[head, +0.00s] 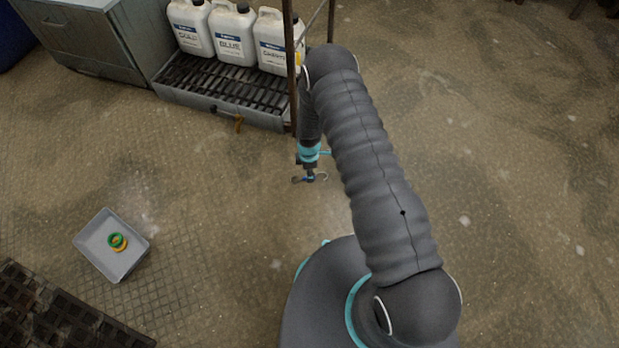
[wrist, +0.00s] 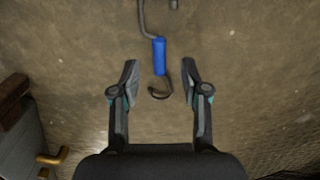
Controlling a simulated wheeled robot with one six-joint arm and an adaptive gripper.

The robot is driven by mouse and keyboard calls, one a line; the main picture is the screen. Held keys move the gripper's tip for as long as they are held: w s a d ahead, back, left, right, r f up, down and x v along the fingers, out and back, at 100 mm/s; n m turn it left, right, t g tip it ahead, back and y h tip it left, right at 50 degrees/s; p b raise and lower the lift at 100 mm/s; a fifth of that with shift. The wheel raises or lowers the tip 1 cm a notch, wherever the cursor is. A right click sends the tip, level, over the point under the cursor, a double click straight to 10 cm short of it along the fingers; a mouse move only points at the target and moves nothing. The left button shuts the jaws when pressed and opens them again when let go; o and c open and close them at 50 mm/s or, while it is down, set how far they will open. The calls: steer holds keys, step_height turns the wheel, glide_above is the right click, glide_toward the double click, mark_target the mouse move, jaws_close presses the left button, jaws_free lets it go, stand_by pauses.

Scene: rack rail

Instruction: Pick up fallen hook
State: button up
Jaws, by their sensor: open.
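The fallen hook (wrist: 159,57) is a grey metal hook with a blue sleeve around its middle. In the wrist view it lies on the floor, its small curled end between my fingers and its long bent end reaching to the top edge. My gripper (wrist: 160,78) is open, one finger on each side of the hook's lower part, with gaps on both sides. I cannot tell its height above the hook. In the head view my gripper (head: 309,174) points down beside the rack, and a curved end of the hook (head: 323,177) shows just to its right.
A rack with a slatted tray (head: 232,88) holds white jugs (head: 236,36) behind my gripper. A grey bin (head: 98,256) with green and yellow rings stands left. Floor right is clear.

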steer(key=shift+f, duration=1.25)
jaws_close()
steer(key=shift+r, duration=0.1)
